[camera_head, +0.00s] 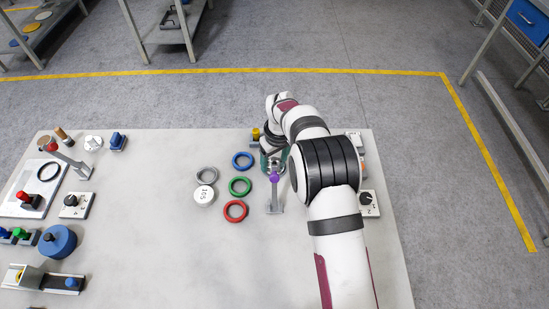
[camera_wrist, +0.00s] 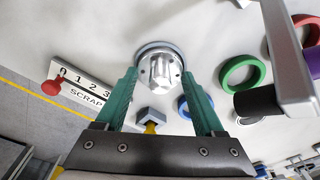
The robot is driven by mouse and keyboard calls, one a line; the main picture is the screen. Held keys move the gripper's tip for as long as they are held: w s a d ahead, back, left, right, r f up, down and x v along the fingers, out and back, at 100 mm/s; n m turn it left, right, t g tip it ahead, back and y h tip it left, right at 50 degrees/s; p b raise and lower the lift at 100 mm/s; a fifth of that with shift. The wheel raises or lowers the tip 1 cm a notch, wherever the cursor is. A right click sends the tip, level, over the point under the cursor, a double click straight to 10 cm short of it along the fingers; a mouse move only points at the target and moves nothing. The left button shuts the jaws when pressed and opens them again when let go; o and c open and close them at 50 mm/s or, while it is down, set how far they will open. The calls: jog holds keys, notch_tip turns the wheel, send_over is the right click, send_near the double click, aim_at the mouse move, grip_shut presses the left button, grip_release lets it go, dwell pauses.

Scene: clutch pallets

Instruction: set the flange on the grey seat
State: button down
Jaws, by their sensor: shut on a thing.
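My gripper (camera_wrist: 159,76) has green fingers, closed on a silver flange (camera_wrist: 160,70) with several small holes, seen in the wrist view. A blue-grey rim shows just behind the flange; I cannot tell whether it belongs to the flange or lies beneath it. In the head view my gripper (camera_head: 273,160) is at the back right of the table, mostly covered by my arm. A grey ring (camera_head: 207,173), which may be the grey seat, lies to its left, apart from the gripper.
Blue (camera_head: 243,161), green (camera_head: 240,187) and red (camera_head: 235,211) rings lie left of my gripper. A grey post stand (camera_head: 275,198) with a purple part is close in front. A white disc (camera_head: 204,195) touches or nearly touches the grey ring. The table's middle is clear.

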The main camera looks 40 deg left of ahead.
jog(key=shift+f, duration=0.2)
jog(key=shift+r, duration=0.1)
jog(key=shift+r, duration=0.7)
jog(key=shift+f, duration=0.8)
dwell(0.4)
jog(key=shift+c, duration=1.4)
grip_release()
notch_tip(320, 180, up, 11)
jog(key=d, duration=0.1)
jog(key=shift+d, duration=0.15)
